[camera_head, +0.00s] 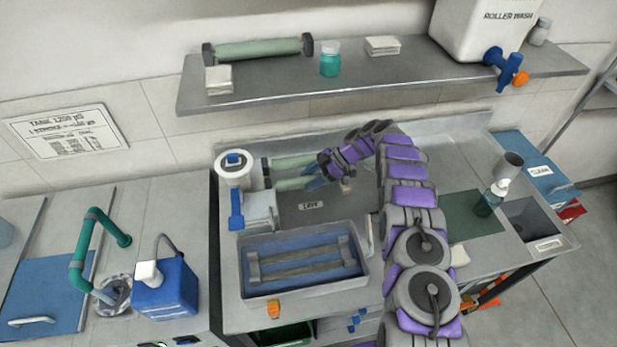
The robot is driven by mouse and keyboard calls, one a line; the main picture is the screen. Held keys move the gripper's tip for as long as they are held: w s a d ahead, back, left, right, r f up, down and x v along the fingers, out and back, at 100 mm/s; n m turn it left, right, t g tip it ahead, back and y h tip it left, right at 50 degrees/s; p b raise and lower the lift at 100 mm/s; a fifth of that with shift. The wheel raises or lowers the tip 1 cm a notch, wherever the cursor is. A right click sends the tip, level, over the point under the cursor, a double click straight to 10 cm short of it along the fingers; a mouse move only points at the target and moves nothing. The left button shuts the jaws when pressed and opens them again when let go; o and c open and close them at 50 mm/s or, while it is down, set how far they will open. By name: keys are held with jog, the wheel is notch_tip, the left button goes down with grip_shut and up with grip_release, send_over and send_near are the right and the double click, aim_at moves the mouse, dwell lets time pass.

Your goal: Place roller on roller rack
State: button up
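My arm reaches over the bench, and my gripper (316,178) is at the right ends of two pale green rollers. One green roller (294,162) lies behind the other green roller (291,184), both beside the white cylinder. The gripper's fingers are small and partly hidden here, so I cannot tell whether they hold a roller. Another green roller (259,49) with dark ends lies on the wall shelf. No part is labelled as the roller rack, and I cannot tell for certain which one it is.
A grey basin (361,287) with a blue inside and two long bars stands at the bench front. A white cylinder (234,171) with a blue top stands left of the rollers. The shelf (350,75) holds a jar and a roller wash tank (480,30). A green mat (462,217) lies right of my arm.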

aim_at(313, 176)
jog(key=shift+o, duration=0.6)
jog(key=shift+d, duration=0.2)
jog(key=shift+o, duration=1.4)
jog(key=shift+a, duration=0.45)
jog(key=v, duration=0.7)
jog(key=shift+f+p, duration=0.1)
jog(key=shift+p, duration=0.25)
jog(key=shift+w+d+r, duration=0.2)
jog(key=shift+d+r, duration=0.1)
jog(key=shift+a, duration=0.15)
jog(key=shift+d, duration=0.2)
